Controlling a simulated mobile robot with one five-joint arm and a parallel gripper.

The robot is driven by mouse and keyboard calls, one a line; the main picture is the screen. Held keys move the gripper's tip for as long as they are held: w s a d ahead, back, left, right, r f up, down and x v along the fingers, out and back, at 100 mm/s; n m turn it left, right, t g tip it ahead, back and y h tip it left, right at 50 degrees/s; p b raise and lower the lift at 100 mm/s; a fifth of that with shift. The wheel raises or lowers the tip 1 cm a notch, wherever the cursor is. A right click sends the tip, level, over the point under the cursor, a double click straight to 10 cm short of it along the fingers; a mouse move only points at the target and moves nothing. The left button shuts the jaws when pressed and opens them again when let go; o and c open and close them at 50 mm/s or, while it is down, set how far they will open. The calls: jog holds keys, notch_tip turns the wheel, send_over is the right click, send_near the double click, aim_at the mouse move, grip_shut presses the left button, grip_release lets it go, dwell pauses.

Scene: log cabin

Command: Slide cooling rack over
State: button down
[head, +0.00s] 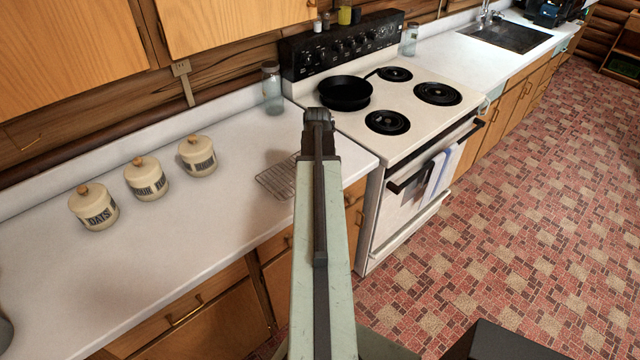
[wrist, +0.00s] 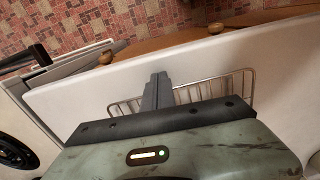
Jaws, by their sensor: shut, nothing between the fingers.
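The cooling rack (head: 276,181) is a thin wire grid lying flat on the white counter, left of the stove. My arm covers its right part in the head view. In the wrist view the rack (wrist: 241,84) shows on both sides of my gripper (wrist: 159,78). My gripper's fingers are closed together with nothing between them. They are over or at the rack; I cannot tell whether they touch it. In the head view my arm hides the fingertips.
The white counter (head: 170,235) is clear in front of three cream canisters, one of them labelled OATS (head: 94,208). A glass jar (head: 272,90) stands at the back by the stove (head: 425,120). A black pan (head: 345,93) sits on a burner.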

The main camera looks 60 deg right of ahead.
aim_at(276, 153)
jog(key=w+d, duration=0.3)
jog(key=w, duration=0.6)
jog(key=w+d, duration=0.3)
jog(key=w, duration=0.5)
jog(key=w+d, duration=0.4)
jog(key=w, duration=0.5)
jog(key=shift+w, duration=0.35)
jog(key=shift+a, duration=0.1)
jog(key=shift+s, duration=0.1)
jog(key=shift+s+a, duration=0.25)
jog(key=shift+s, duration=0.2)
jog(key=s, duration=0.1)
jog(key=s+a, duration=0.1)
jog(key=s, duration=0.1)
notch_tip(276, 153, up, 10)
jog(key=p, duration=1)
